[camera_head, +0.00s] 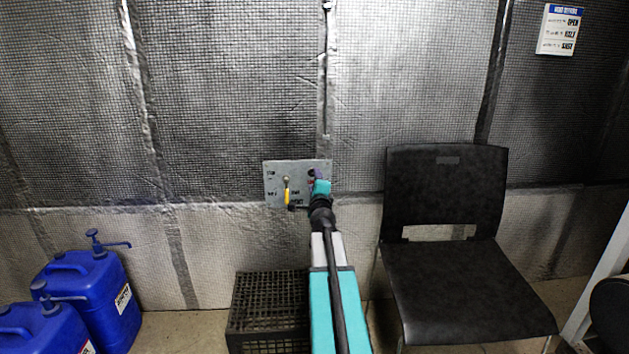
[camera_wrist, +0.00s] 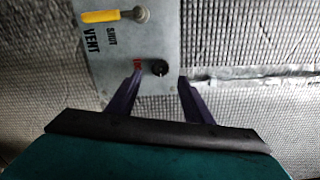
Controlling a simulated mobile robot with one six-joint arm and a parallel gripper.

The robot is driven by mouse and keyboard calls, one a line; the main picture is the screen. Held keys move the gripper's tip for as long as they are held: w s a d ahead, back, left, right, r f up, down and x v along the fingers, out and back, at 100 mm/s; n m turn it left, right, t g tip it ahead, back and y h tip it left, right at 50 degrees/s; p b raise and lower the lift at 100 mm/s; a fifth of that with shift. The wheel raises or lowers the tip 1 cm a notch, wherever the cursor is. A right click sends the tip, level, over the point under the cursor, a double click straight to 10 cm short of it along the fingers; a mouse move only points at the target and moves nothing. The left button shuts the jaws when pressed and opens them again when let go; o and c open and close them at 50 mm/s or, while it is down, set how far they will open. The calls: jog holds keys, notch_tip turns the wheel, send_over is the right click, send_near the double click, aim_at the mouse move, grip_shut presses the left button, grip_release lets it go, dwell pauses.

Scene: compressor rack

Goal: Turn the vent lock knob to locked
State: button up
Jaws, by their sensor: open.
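A grey metal panel (camera_head: 273,187) is fixed on the silver quilted wall. In the wrist view the panel (camera_wrist: 110,65) carries a small round black knob (camera_wrist: 160,68) with a red marking beside it. My gripper (camera_wrist: 160,78) is open, its two purple fingers spread on either side of the knob, and no contact is visible. In the head view my gripper (camera_head: 317,177) covers the panel's right part and hides the knob. A yellow-handled lever (camera_head: 287,192) sits on the panel's left side. It also shows in the wrist view (camera_wrist: 100,16), near the letters VENT and SHUT.
A black chair (camera_head: 450,290) stands to the right of my arm. A black crate (camera_head: 268,305) is on the floor below the panel. Blue jugs (camera_head: 105,295) stand at the lower left. A printed sign (camera_head: 560,29) hangs at the upper right.

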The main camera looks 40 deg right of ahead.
jog(key=v, duration=0.8)
dwell(0.8)
